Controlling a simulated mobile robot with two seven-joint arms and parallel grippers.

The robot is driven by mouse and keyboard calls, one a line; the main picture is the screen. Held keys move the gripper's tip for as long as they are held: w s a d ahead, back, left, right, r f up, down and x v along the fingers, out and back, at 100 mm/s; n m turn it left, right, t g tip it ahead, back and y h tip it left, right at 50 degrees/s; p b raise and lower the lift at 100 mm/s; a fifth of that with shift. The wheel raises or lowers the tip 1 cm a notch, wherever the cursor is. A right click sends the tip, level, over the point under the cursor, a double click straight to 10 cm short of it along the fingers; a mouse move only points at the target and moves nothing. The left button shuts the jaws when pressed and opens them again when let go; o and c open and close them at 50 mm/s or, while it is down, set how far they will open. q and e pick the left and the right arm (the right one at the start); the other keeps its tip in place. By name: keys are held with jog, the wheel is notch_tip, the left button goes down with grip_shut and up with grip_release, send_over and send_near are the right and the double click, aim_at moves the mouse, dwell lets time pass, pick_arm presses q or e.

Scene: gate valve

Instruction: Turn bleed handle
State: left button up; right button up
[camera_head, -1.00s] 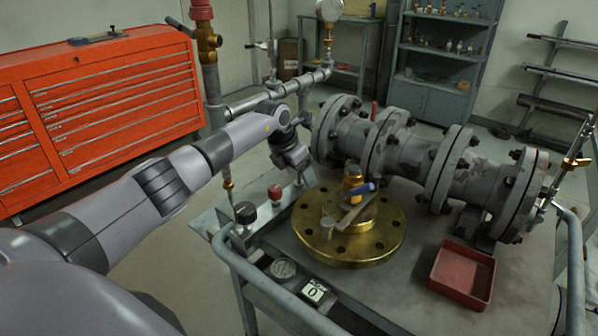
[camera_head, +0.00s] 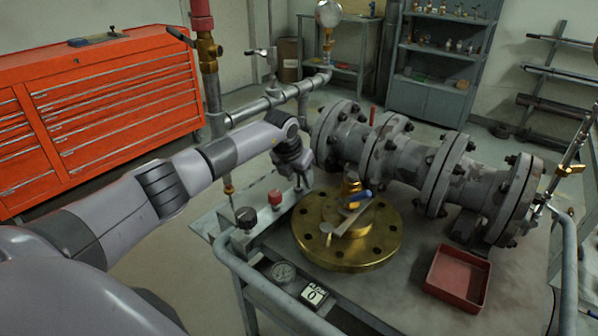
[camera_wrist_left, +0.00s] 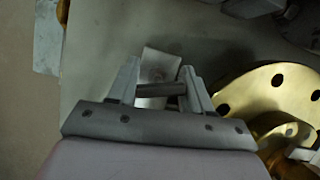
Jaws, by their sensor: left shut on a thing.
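My left gripper (camera_head: 304,182) reaches down at the back left of the cart top, beside the brass flange. In the left wrist view its two fingers (camera_wrist_left: 161,88) are closed on a short dark bar (camera_wrist_left: 174,89), which looks like the bleed handle; I cannot be sure. A pale plate (camera_wrist_left: 158,66) shows just beyond the bar. In the head view the bar is hidden by the gripper. A brass valve (camera_head: 351,183) with a blue-gripped lever (camera_head: 360,196) stands on the flange, apart from the gripper. My right gripper is not in view.
The brass flange (camera_head: 365,250) lies close to the right of the gripper. A large grey flanged pipe (camera_head: 404,160) runs behind it. A red tray (camera_head: 460,277) sits at the front right. Black and red knobs (camera_head: 246,217) stand at the cart's left edge.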

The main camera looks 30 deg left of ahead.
pick_arm(q)
jog(key=n+y, duration=0.1)
jog(key=n, duration=0.2)
jog(key=shift+p, duration=0.35)
jog(key=shift+a+n+g+y, duration=0.1)
jog(key=shift+n+g+y, duration=0.25)
jog(key=shift+n, duration=0.55)
jog(key=shift+f+n+y, duration=0.1)
jog(key=shift+n+y, duration=0.25)
jog(key=shift+n, duration=0.55)
jog(key=n+g+y+b, duration=0.1)
jog(key=n+b, duration=0.1)
jog(key=n, duration=0.1)
jog(key=shift+f, duration=0.1)
jog(key=shift+s+n+g+y+b, duration=0.1)
jog(key=shift+n+g+y+b, duration=0.4)
jog(key=shift+n+b, duration=1.1)
jog(key=shift+n+p, duration=0.3)
jog(key=shift+g, duration=0.25)
jog(key=o, duration=1)
